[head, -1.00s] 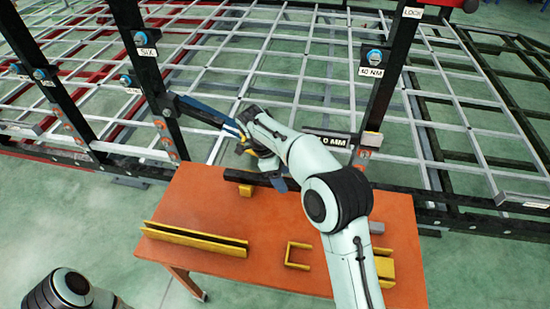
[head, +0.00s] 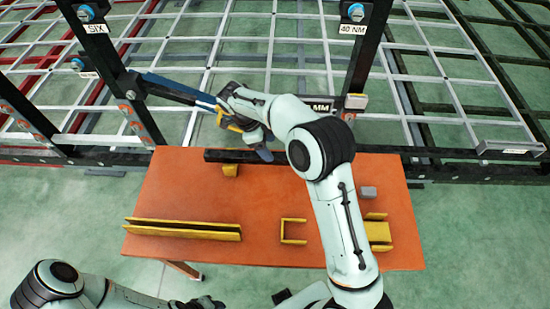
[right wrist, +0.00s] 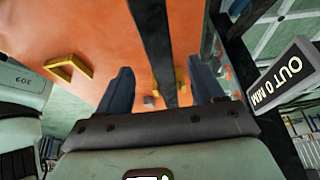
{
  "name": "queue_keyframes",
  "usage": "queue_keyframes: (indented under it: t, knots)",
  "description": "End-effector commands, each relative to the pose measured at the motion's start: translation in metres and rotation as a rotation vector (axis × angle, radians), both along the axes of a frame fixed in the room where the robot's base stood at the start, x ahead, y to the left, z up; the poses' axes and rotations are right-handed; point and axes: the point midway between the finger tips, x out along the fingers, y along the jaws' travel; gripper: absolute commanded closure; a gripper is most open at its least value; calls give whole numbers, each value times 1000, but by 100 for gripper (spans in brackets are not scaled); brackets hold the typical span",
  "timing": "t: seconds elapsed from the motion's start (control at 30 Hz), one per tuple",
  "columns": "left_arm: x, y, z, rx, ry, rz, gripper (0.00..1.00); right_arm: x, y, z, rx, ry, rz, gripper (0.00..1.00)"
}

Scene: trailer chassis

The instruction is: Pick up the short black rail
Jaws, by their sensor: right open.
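The short black rail (head: 228,156) lies along the back of the orange table, with a yellow block under it. It also shows in the right wrist view (right wrist: 153,45), running lengthwise between my two blue fingers. My right gripper (head: 256,145) is over the rail's middle in the head view and partly hidden by its own wrist. In the right wrist view my right gripper (right wrist: 158,68) is open, with a finger on each side of the rail and visible gaps. My left arm shows at the bottom left of the head view; its gripper is not visible.
The orange table (head: 270,205) bears a long yellow channel (head: 182,229), a yellow U-bracket (head: 292,231), a yellow block (head: 378,232) and a grey block (head: 368,192). The chassis with black posts (head: 112,60) stands behind. A blue bar (head: 180,90) slopes close to my right gripper.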

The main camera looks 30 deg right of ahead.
Motion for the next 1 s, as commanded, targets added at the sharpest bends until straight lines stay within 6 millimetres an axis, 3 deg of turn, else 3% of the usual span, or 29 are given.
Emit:
queue_keyframes:
  t: [0.3, 0.57, 0.6, 0.8, 1.0]
  knots:
    - [1, 0, 1, 0, -1, -1, 57, -9, -13, -41, 0, 2, -1, 33]
    - [1, 0, 1, 0, -1, 0, 57, -9, -15, -44, 1, -1, 0, 33]
    - [1, 0, 1, 0, -1, 0, 57, -9, -15, -44, 1, -1, 0, 36]
    - [1, 0, 1, 0, -1, 0, 57, -9, -15, -44, 0, 0, 0, 100]
    - [1, 0, 1, 0, -1, 0, 57, -9, -15, -42, 0, -2, 0, 100]
